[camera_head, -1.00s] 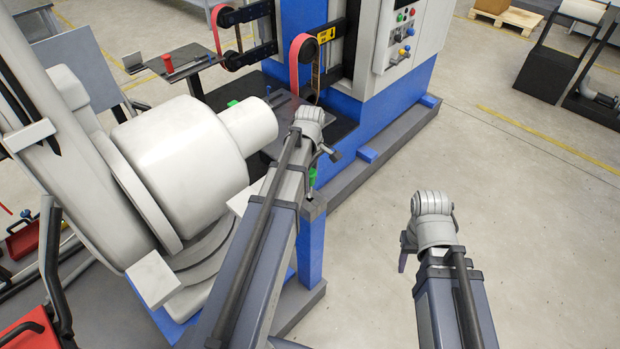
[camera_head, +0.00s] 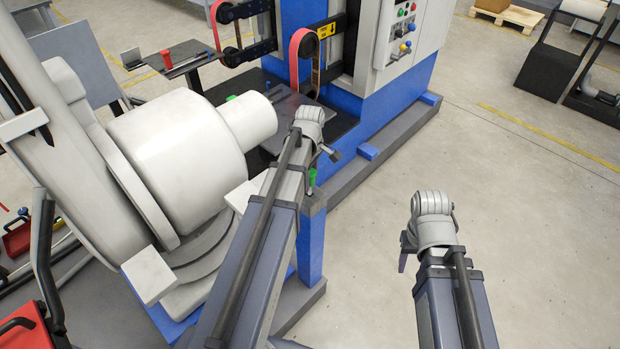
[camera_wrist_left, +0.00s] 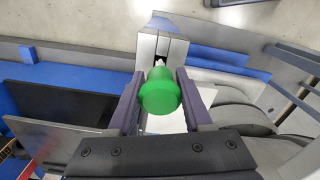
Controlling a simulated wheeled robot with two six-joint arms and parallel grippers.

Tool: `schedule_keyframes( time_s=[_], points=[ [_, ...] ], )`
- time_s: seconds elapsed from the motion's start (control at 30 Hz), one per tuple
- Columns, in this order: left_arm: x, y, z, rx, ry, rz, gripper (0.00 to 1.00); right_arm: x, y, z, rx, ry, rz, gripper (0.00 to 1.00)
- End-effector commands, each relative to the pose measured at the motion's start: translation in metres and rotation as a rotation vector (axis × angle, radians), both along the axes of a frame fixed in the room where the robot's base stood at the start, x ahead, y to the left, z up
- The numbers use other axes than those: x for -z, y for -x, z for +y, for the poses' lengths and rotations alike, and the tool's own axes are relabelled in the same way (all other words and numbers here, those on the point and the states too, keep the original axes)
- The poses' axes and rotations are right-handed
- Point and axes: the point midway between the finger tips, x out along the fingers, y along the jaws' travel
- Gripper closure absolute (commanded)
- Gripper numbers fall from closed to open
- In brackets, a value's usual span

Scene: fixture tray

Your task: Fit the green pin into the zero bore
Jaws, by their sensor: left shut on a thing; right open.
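The green pin (camera_wrist_left: 160,92) sits between the two dark fingers of my left gripper (camera_wrist_left: 160,84), which is shut on it. Its pale lower end points at a dark opening in a grey block (camera_wrist_left: 148,48) in the left wrist view; I cannot tell if the tip has entered. In the head view the green pin (camera_head: 312,178) shows small under my left wrist, just above the grey block (camera_head: 314,204) on a blue post. I cannot read any bore marking. My right gripper (camera_head: 404,262) is at right, mostly hidden behind its wrist, well away from the block.
A large white cylindrical machine part (camera_head: 180,155) stands left of my left arm. A blue and grey machine (camera_head: 355,90) stands behind. Open floor (camera_head: 530,230) lies to the right.

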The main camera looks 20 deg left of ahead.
Motion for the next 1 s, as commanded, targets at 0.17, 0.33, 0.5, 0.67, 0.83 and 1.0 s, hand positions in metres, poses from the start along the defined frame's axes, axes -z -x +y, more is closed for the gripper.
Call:
schedule_keyframes(
  time_s=[0.17, 0.33, 0.5, 0.67, 0.83, 1.0],
  points=[
    [0.006, 0.0, 0.0, 0.0, 0.0, 0.0, 1.0, 0.006, 0.0, 0.0, 0.0, 0.0, 0.0, 0.5],
    [0.01, 0.0, 0.0, 0.0, 0.0, 0.0, 1.0, 0.01, 0.0, 0.0, 0.0, 0.0, 0.0, 0.5],
    [0.014, 0.0, 0.0, 0.0, 0.0, 0.0, 1.0, 0.014, 0.0, 0.0, 0.0, 0.0, 0.0, 0.5],
    [0.018, 0.0, 0.0, 0.0, 0.0, 0.0, 1.0, 0.017, 0.0, 0.0, 0.0, 0.0, 0.0, 0.5],
    [0.021, 0.0, 0.0, 0.0, 0.0, 0.0, 1.0, 0.022, 0.0, 0.0, 0.0, 0.0, 0.0, 0.5],
    [0.025, 0.0, 0.0, 0.0, 0.0, 0.0, 1.0, 0.026, 0.0, 0.0, 0.0, 0.0, 0.0, 0.5]
  ],
)
